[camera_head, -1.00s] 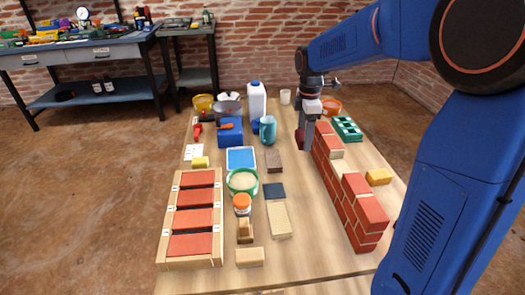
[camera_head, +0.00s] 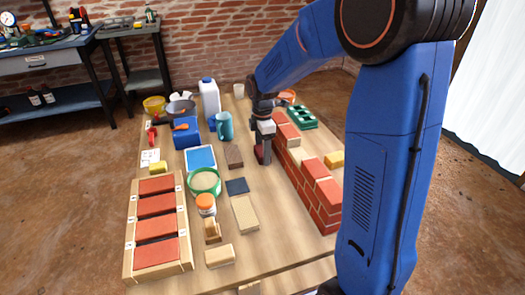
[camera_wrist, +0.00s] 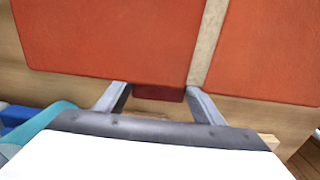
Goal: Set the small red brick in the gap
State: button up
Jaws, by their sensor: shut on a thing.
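My gripper (camera_head: 262,140) is just left of the brick wall, pointing down. It is shut on the small red brick (camera_head: 260,154), a dark red piece low between the fingers and partly hidden by them. In the wrist view my gripper (camera_wrist: 160,100) shows both fingers, with a strip of the small red brick (camera_wrist: 158,93) between them. The wall (camera_head: 312,190) is red brick with a stepped top. A pale patch (camera_head: 296,154) lies in a low spot of its top course, apparently the gap. Whether the held brick touches the wall or table cannot be told.
A dark brown block (camera_head: 233,156) lies left of my gripper. A teal mug (camera_head: 224,126), white bottle (camera_head: 210,98) and wooden rack of red bricks (camera_head: 128,235) stand farther left.

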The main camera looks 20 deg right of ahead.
jog(key=shift+f, duration=0.1)
jog(key=o, duration=1.4)
